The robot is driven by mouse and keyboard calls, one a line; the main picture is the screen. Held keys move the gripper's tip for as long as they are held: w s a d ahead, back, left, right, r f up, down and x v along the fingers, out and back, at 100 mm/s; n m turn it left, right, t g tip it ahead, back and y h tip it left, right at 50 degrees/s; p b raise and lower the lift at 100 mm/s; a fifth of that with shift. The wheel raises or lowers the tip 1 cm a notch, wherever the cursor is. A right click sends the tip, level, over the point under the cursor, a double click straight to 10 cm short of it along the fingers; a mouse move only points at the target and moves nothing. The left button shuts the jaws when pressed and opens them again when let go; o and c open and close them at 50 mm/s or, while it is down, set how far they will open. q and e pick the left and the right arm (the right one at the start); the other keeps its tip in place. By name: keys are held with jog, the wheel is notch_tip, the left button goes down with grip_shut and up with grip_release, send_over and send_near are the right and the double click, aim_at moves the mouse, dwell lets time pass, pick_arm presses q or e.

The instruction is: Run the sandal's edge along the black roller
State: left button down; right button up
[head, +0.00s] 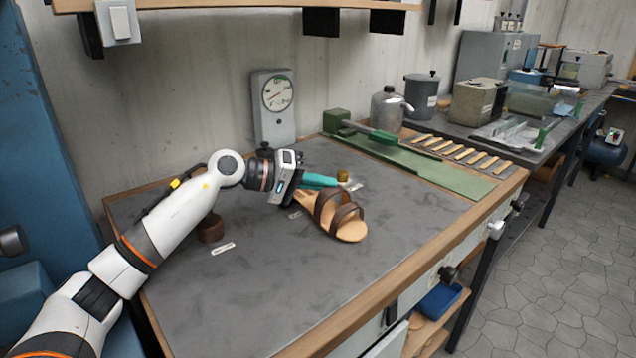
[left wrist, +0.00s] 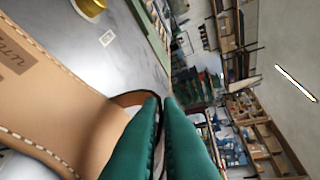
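The tan sandal (head: 350,233) with two brown straps is at the middle of the grey workbench, its toe toward the front right. My left gripper (head: 330,181) comes in from the left with its teal fingers at the sandal's far side. In the left wrist view the sandal's stitched sole (left wrist: 60,95) fills the left side. A dark strap edge runs in between the nearly touching fingertips (left wrist: 166,102), so the gripper looks shut on a strap. My right gripper is out of view.
A small brass pot (head: 343,175) stands just beyond the fingertips. A dial gauge (head: 273,105) stands at the wall. A green plate with a long-handled tool (head: 430,165) and several wooden sticks lie at the back right. The front of the bench top is clear.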

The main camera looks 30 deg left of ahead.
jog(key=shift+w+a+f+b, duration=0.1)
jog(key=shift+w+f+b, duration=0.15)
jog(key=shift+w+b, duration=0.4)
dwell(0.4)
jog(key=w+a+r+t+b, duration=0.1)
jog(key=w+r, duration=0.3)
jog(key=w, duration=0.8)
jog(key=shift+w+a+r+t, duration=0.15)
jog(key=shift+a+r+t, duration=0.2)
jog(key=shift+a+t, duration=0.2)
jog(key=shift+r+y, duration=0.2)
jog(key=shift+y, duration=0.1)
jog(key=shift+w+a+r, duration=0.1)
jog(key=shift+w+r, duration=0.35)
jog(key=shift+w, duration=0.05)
jog(key=shift+b, duration=0.35)
